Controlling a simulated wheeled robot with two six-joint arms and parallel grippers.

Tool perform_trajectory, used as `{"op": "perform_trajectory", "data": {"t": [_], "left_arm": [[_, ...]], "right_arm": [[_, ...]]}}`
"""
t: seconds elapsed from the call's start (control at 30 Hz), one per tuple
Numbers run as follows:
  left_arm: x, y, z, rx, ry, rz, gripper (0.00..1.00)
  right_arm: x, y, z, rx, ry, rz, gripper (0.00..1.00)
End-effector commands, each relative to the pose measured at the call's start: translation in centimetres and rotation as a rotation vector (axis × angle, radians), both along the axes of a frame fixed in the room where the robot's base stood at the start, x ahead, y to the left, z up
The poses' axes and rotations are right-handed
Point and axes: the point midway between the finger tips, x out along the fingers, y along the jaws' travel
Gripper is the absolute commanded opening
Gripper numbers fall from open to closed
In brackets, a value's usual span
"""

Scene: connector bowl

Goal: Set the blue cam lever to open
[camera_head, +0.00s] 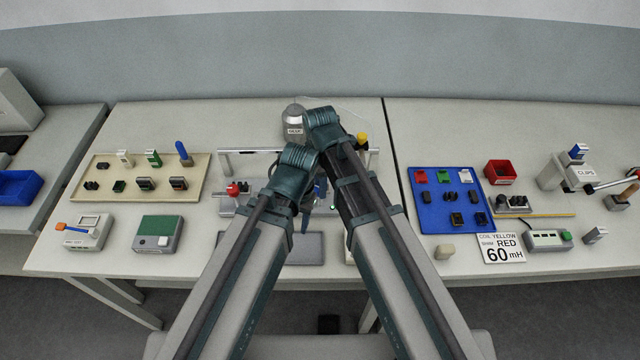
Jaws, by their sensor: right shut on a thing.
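A fixture with a red-knobbed lever (232,189) stands at the middle of the table, left of my arms. A small patch of blue, apparently the blue cam lever (319,186), shows in the narrow gap between my two arms. Most of it is hidden, so its angle cannot be told. My right gripper (321,194) is down in that gap at the blue part and is shut on it; its fingertips are mostly covered by my arm links.
A tan tray (105,191) with connectors lies left, a blue tray (429,221) right. A grey dome-topped device (294,122) and a yellow knob (362,138) are behind my arms.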

Motion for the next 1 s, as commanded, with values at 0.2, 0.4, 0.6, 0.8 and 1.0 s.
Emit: {"op": "perform_trajectory", "data": {"t": [0.2, 0.4, 0.6, 0.8, 1.0], "left_arm": [[0.00, 0.00, -0.01, 0.000, 0.000, 0.000, 0.50], [0.00, 0.00, -0.01, 0.000, 0.000, 0.000, 0.50], [0.00, 0.00, -0.01, 0.000, 0.000, 0.000, 0.50], [0.00, 0.00, -0.01, 0.000, 0.000, 0.000, 0.50], [0.00, 0.00, -0.01, 0.000, 0.000, 0.000, 0.50]], "right_arm": [[-0.01, 0.00, -0.01, 0.000, 0.000, 0.185, 0.00], [-0.01, 0.00, -0.01, 0.000, 0.000, 0.322, 0.00], [-0.01, 0.00, -0.01, 0.000, 0.000, 0.414, 0.00], [-0.01, 0.00, -0.01, 0.000, 0.000, 0.464, 0.00], [-0.01, 0.00, -0.01, 0.000, 0.000, 0.481, 0.00]]}}
